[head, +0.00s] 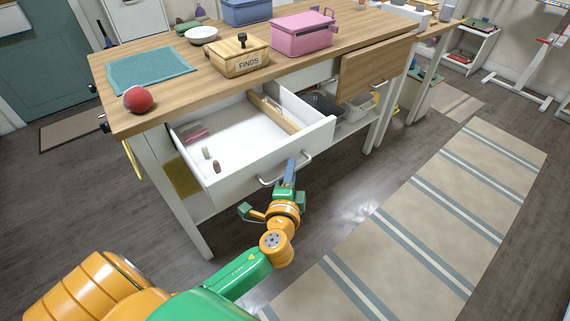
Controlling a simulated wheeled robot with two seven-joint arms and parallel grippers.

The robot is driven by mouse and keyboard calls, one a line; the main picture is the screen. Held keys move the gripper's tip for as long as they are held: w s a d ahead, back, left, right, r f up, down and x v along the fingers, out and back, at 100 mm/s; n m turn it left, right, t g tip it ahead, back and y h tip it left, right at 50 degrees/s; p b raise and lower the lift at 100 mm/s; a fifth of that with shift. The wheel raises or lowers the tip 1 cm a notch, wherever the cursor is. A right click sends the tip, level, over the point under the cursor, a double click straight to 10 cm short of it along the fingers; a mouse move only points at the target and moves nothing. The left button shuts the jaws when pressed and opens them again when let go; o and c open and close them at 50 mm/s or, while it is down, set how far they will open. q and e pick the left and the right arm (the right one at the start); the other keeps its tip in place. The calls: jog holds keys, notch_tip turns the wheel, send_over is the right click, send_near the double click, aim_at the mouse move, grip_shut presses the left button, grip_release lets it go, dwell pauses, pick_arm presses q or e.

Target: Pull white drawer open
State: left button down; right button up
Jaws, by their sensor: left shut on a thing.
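The white drawer (262,163) stands pulled out from under the wooden-topped table, with its inside showing. A few small items and a wooden divider lie in it. Its metal bar handle (268,181) runs along the front face. My left gripper (291,168) is at the right part of this handle, its fingers shut on it. The exact contact is partly hidden by the fingers. My right gripper is not in view.
The table top (165,115) holds a red ball (137,99), a teal cloth (150,70), a wooden FINDS box (239,56) and a pink box (302,35). A striped rug (420,225) lies on the floor at right. Dark floor in front is clear.

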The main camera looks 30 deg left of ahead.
pick_arm(q)
jog(key=shift+s+d, duration=0.2)
jog(key=shift+d, duration=0.3)
jog(key=c, duration=0.9)
grip_release()
jog(key=v, duration=0.7)
jog(key=shift+b, duration=0.4)
